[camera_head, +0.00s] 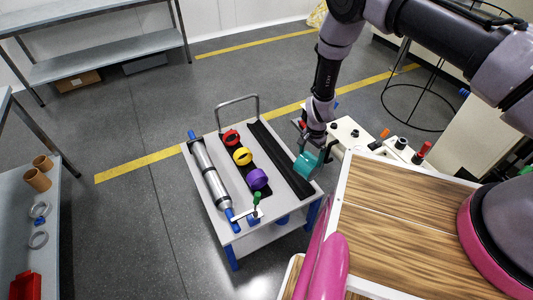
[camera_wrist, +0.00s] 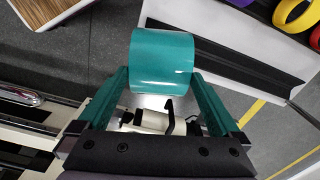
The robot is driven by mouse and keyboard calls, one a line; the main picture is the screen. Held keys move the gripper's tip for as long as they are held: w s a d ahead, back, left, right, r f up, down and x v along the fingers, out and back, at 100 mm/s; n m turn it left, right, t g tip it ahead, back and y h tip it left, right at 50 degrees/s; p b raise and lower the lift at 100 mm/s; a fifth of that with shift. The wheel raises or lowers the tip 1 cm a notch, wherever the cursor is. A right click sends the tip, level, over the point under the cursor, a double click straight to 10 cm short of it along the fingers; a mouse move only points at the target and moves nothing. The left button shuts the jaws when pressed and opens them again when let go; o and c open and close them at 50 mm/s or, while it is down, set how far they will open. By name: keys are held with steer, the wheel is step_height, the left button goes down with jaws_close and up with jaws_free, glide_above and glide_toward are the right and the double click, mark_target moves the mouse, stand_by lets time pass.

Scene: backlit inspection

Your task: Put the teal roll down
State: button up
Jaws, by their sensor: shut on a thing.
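The teal roll (camera_wrist: 161,62) is between the two fingertips of my gripper (camera_wrist: 162,75) in the wrist view, and the gripper is shut on it. In the head view the teal roll (camera_head: 307,165) hangs from my gripper (camera_head: 314,157) at the right edge of the small white cart (camera_head: 222,195). I cannot tell its exact height over the cart. A black strip (camera_head: 280,158) runs along the cart top just left of the roll. Red (camera_head: 230,138), yellow (camera_head: 243,156) and purple (camera_head: 257,179) rolls stand in a row on another black strip.
A silver roller with blue ends (camera_head: 209,172) lies along the cart's left side. A metal handle (camera_head: 238,98) rises at the back. A machine with coloured knobs (camera_head: 380,142) and a wood-topped surface (camera_head: 410,220) stand to the right.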

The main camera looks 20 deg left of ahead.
steer(key=f, duration=0.6)
steer(key=shift+s+a, duration=0.2)
steer(key=shift+a, duration=0.2)
step_height(320, 180, down, 4)
steer(key=shift+f, duration=0.1)
steer(key=shift+c, duration=0.7)
steer(key=o, duration=1)
steer(key=shift+d+f, duration=0.1)
steer(key=shift+o, duration=0.2)
step_height(320, 180, up, 12)
steer(key=shift+r, duration=0.1)
